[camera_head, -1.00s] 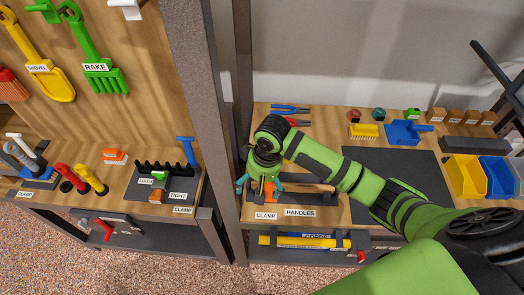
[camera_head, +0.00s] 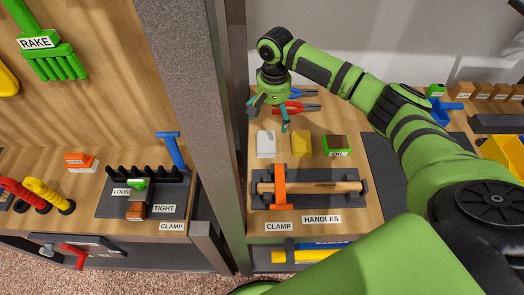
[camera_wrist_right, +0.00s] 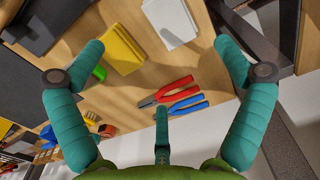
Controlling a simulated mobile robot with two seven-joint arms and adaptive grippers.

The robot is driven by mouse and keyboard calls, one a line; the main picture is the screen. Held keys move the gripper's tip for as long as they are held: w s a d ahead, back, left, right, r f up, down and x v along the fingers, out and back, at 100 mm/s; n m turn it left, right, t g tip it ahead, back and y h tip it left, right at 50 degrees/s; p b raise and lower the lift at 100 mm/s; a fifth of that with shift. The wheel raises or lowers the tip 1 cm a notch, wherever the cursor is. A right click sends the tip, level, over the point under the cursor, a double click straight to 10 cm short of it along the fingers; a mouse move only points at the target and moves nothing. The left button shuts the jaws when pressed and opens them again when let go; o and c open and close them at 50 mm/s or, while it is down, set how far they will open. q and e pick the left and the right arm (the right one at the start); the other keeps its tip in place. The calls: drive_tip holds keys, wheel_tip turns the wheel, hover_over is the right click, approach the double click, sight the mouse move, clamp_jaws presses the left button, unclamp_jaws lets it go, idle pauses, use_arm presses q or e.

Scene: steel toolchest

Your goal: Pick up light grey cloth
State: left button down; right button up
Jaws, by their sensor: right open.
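The light grey cloth (camera_head: 265,143), a small folded block, lies on the wooden bench behind the clamp and handle rack, left of the yellow cloth (camera_head: 301,143). In the right wrist view the light grey cloth (camera_wrist_right: 171,22) is at the top, partly cut off by the frame edge. My right gripper (camera_head: 270,116) hangs above the bench just behind the light grey cloth, near the pliers. In the wrist view my right gripper (camera_wrist_right: 158,50) has its teal fingers spread wide with nothing between them. My left gripper is not in view.
Red and blue pliers (camera_wrist_right: 178,95) lie below my right gripper. The orange clamp (camera_head: 279,187) and wooden handle rack are in front. A steel post (camera_head: 205,100) rises close to the left.

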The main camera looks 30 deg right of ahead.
drive_tip(key=b, duration=0.4)
hover_over(270, 141)
wheel_tip(270, 141, down, 7)
drive_tip(key=shift+s+r, duration=0.1)
drive_tip(key=shift+r, duration=0.05)
wheel_tip(270, 141, down, 2)
drive_tip(key=shift+s+f, duration=0.1)
drive_tip(key=f, duration=0.3)
drive_tip(key=shift+w+f, duration=0.25)
drive_tip(key=shift+f, duration=0.65)
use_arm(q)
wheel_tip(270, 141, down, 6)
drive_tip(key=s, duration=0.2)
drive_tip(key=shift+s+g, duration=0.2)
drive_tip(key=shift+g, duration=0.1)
use_arm(e)
drive_tip(key=c, duration=1.1)
